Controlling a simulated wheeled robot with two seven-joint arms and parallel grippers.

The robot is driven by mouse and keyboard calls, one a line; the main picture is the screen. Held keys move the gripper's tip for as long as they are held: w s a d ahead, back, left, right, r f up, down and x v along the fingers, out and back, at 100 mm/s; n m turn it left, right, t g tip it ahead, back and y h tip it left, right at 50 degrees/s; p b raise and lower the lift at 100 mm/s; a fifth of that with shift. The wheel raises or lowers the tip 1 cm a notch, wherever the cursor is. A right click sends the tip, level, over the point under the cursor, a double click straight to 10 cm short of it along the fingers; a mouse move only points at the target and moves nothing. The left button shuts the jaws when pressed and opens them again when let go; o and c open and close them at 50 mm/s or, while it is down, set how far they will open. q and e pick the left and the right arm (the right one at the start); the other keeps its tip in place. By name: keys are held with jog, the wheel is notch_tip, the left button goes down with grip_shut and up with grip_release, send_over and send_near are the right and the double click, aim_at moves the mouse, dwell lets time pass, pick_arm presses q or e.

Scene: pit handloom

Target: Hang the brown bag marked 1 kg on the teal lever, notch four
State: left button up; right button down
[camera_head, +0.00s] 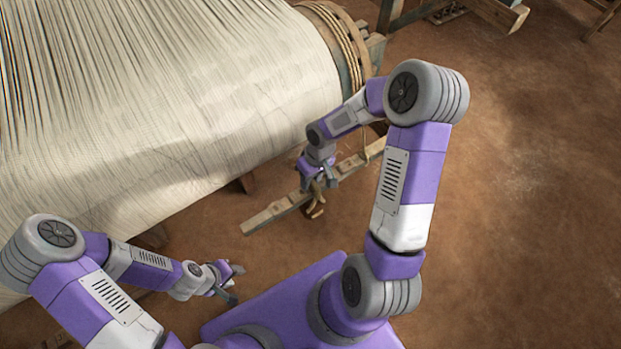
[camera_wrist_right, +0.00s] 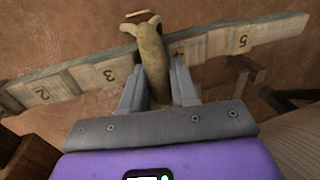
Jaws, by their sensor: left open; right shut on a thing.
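The lever (camera_head: 275,213) is a long worn wooden bar with faded grey-teal paint, beside the loom. In the right wrist view the lever (camera_wrist_right: 215,42) shows numbers 2, 3, 4 and 5. My right gripper (camera_head: 320,184) is at the lever. In its wrist view the right gripper (camera_wrist_right: 158,88) is shut on a narrow olive-brown piece, apparently part of the bag (camera_wrist_right: 153,62), which crosses in front of the lever between 3 and 4. I cannot tell if it hangs in a notch; no weight mark shows. My left gripper (camera_head: 232,283) is open and empty, lower left.
The loom's pale cloth (camera_head: 170,90) fills the upper left. A rope-wound beam end (camera_head: 345,40) stands above the lever. Bare earth floor (camera_head: 530,190) lies open on the right. A wooden frame piece (camera_head: 495,12) is at the top right.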

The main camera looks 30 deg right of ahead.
jog(key=shift+f, duration=0.2)
dwell(0.7)
jog(key=c, duration=0.8)
grip_release()
jog(key=shift+s, duration=0.1)
jog(key=r+p, duration=0.1)
jog(key=r, duration=0.2)
jog(key=d+r+p, duration=0.1)
jog(key=r+p, duration=0.1)
jog(key=r, duration=0.2)
jog(key=shift+d+r, duration=0.2)
